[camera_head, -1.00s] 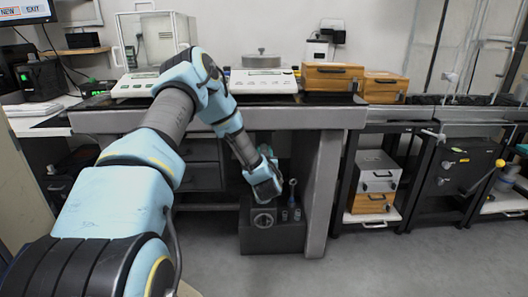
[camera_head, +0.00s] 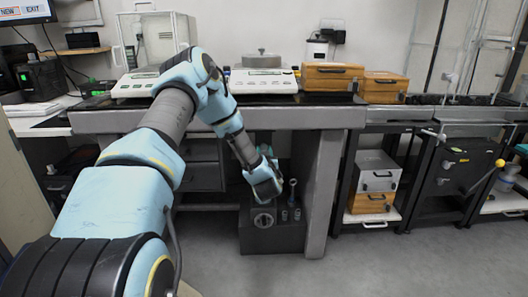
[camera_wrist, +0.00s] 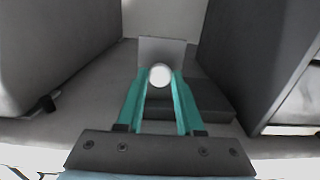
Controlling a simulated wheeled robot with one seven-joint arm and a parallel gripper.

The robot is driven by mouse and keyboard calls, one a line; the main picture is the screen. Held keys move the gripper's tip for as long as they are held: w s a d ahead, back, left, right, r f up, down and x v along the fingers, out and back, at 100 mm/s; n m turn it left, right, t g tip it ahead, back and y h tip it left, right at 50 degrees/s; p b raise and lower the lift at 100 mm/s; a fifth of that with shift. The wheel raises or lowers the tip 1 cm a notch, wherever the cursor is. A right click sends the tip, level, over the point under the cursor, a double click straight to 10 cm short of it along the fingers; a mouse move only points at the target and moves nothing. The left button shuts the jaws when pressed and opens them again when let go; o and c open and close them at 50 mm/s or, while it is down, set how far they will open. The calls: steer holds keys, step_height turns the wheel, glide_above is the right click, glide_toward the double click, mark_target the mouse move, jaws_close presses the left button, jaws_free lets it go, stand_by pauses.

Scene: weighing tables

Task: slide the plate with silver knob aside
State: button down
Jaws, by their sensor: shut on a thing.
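In the wrist view a round silver knob (camera_wrist: 160,75) sits between the tips of the teal fingers of my gripper (camera_wrist: 160,78). The fingers touch it from both sides and are shut on it. A grey plate (camera_wrist: 162,47) stands upright right behind the knob. In the head view my gripper (camera_head: 267,158) is low under the table's front edge, mostly hidden by my own wrist. The plate and knob cannot be made out there.
The table (camera_head: 285,117) is above my gripper, with its leg (camera_head: 322,190) close on the right. A dark block (camera_head: 272,238) with small round parts stands on the floor below my wrist. In the wrist view large grey panels stand left (camera_wrist: 60,50) and right (camera_wrist: 255,60).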

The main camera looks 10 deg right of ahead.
steer(key=w+a, duration=0.1)
steer(key=a, duration=0.6)
steer(key=shift+w+a, duration=0.2)
steer(key=shift+a, duration=0.1)
steer(key=c, duration=0.5)
jaws_free()
steer(key=shift+c, duration=0.2)
steer(key=shift+s, duration=0.1)
steer(key=s+a, duration=0.2)
steer(key=s, duration=0.8)
steer(key=shift+s, duration=0.25)
